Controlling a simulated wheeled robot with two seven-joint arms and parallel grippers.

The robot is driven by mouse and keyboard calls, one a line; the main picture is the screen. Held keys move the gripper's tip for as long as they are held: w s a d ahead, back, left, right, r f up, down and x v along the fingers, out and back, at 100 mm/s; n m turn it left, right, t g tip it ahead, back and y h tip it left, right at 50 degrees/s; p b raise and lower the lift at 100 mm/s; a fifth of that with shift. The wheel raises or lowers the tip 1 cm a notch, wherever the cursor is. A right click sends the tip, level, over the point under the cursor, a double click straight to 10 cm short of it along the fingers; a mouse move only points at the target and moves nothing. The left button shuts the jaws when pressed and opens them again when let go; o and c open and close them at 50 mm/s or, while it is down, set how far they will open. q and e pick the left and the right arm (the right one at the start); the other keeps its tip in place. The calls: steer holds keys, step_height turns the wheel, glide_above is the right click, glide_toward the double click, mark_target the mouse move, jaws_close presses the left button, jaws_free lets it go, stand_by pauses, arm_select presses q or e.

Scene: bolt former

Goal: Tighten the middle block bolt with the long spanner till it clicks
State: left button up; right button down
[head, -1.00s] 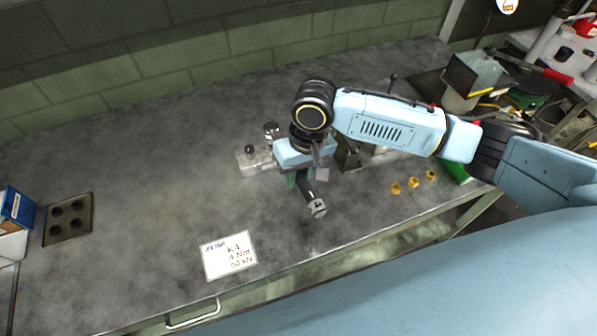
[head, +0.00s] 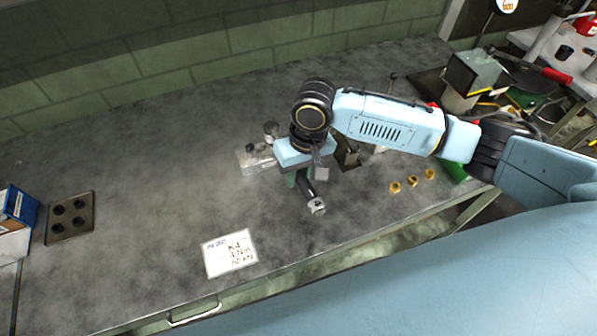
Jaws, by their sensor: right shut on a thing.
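My right gripper (head: 308,168) reaches in from the right over the middle of the bench, pointing down. It is shut on a dark-handled tool, which I take to be the long spanner (head: 309,190). The tool's pale round end (head: 316,206) sticks out toward the bench's front edge. A metal block or fixture (head: 256,160) shows just left of the gripper. The middle bolt and the spanner's working end are hidden under my gripper and wrist, so I cannot tell whether they touch. My left gripper is not in view.
A white card (head: 229,253) lies near the front edge. Several brass nuts (head: 411,181) lie to the right. A dark plate with holes (head: 69,218) and a blue-and-white box (head: 17,217) are at the left. The left middle of the bench is clear.

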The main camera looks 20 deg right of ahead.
steer(key=shift+f+b, duration=0.3)
steer(key=shift+f, duration=0.85)
steer(key=shift+a, duration=0.15)
steer(key=shift+a+m+p, duration=0.4)
steer(key=shift+p, duration=0.5)
steer(key=shift+a, duration=0.1)
steer(key=shift+a, duration=0.2)
steer(key=shift+a+m+p, duration=0.5)
steer(key=shift+m+p, duration=0.1)
steer(key=shift+p, duration=0.25)
steer(key=shift+a, duration=0.3)
steer(key=shift+d+p, duration=0.1)
steer(key=shift+p, duration=0.2)
steer(key=shift+d+n+p, duration=0.3)
steer(key=shift+d+n, duration=0.2)
steer(key=shift+d, duration=0.25)
